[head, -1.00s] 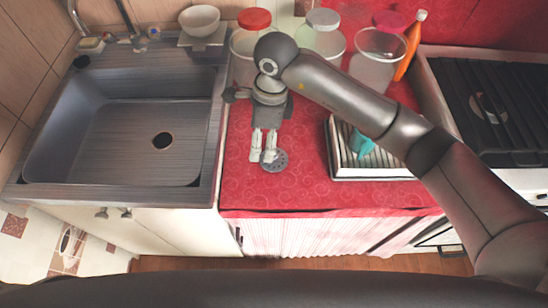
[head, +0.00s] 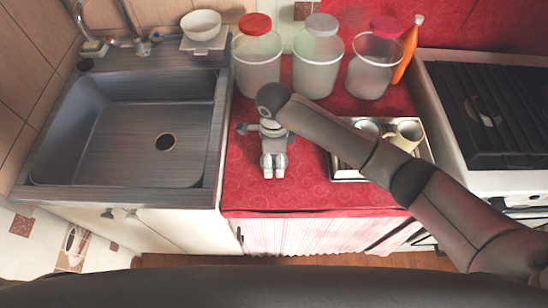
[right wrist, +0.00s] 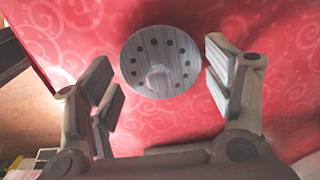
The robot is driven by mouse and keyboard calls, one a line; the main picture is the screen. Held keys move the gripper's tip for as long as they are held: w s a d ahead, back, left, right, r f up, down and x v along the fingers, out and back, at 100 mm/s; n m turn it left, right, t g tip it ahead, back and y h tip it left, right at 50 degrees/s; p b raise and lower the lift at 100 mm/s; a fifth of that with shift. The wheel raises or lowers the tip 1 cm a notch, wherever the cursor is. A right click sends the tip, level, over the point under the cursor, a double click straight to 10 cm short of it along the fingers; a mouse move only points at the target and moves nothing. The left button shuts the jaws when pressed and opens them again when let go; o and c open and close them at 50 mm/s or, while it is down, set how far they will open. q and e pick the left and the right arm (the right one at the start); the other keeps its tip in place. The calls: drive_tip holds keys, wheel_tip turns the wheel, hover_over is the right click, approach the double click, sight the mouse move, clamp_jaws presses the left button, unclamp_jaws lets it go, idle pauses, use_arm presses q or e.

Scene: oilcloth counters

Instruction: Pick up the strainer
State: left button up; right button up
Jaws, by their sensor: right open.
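The strainer (right wrist: 160,62) is a round grey metal disc with a ring of small holes and a pale knob-like middle. My right gripper (head: 273,170) points down over the counter just right of the sink. In the right wrist view its fingers (right wrist: 161,75) are spread wide, one on each side of the strainer, with nothing held between them. Contact with the strainer or the cloth cannot be told. My left gripper is not in view.
A dish tray (head: 345,174) with a white cup (head: 367,127) and a beige mug (head: 406,133) stands right of the gripper, partly behind my arm. Lidded jars (head: 257,70) stand behind. The sink (head: 110,150) is left, the stove (head: 490,110) right. Front oilcloth is clear.

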drive_tip(key=shift+f, duration=0.2)
drive_tip(key=c, duration=0.6)
drive_tip(key=shift+r, duration=0.4)
wheel_tip(320, 180, up, 2)
drive_tip(key=shift+r, duration=0.2)
drive_tip(key=s+a+r+b, duration=0.1)
drive_tip(key=s+a+r, duration=0.2)
drive_tip(key=s+a+r+b, duration=0.1)
drive_tip(key=s+a+r, duration=0.2)
drive_tip(key=s, duration=0.1)
drive_tip(key=s+a+r+b, duration=0.2)
drive_tip(key=s+r, duration=0.1)
drive_tip(key=s, duration=0.1)
drive_tip(key=shift+a+r, duration=0.4)
